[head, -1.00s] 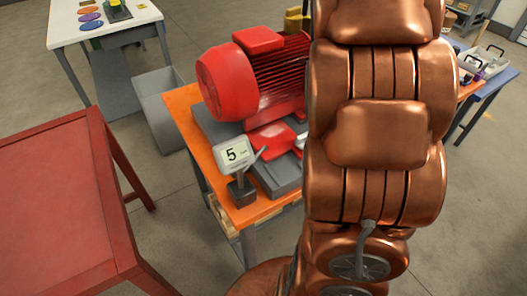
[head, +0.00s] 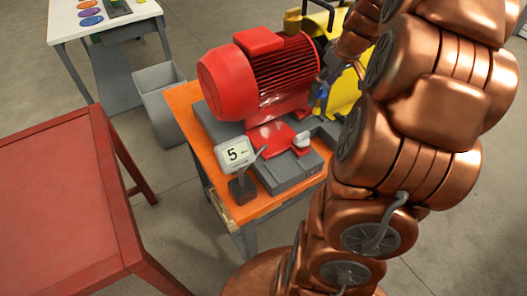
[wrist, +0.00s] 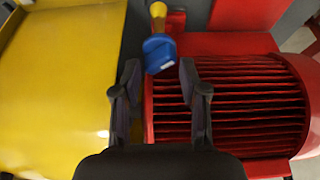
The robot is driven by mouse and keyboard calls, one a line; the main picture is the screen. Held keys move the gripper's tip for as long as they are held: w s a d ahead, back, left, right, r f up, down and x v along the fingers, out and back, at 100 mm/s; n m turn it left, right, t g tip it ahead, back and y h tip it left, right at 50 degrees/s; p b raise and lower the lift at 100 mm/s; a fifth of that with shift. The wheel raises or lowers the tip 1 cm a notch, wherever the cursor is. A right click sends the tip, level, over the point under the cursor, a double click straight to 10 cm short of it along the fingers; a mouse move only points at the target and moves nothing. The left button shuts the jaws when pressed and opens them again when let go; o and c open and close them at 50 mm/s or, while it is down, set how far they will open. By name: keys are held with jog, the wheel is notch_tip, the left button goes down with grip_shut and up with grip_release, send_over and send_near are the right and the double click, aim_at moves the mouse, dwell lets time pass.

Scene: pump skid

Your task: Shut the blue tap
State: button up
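The blue tap (wrist: 158,54) shows in the wrist view as a blue handle below a yellow stem. It lies just beyond my gripper (wrist: 159,82), roughly between the lines of the two fingers. The fingers are apart, with nothing held between them. Whether either finger touches the tap I cannot tell. In the head view a small patch of the blue tap (head: 320,90) shows at the right end of the red motor, beside my gripper (head: 329,74). My arm partly hides that area.
The red motor (head: 240,80) stands on a grey base on an orange table (head: 205,158). A yellow housing (head: 345,100) is close to the tap's other side. A red table (head: 60,195) is at left.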

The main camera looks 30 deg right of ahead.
jog(key=b+v, duration=0.1)
jog(key=v, duration=0.5)
jog(key=s+a+f+g+y, duration=0.1)
jog(key=a+f+g, duration=0.1)
jog(key=a, duration=1.3)
jog(key=s+a+f+g+p, duration=0.1)
jog(key=s+a+f+g, duration=0.1)
jog(key=s+a, duration=0.7)
jog(key=shift+s+a+f, duration=0.35)
jog(key=shift+a+f, duration=0.55)
jog(key=shift+a, duration=1.3)
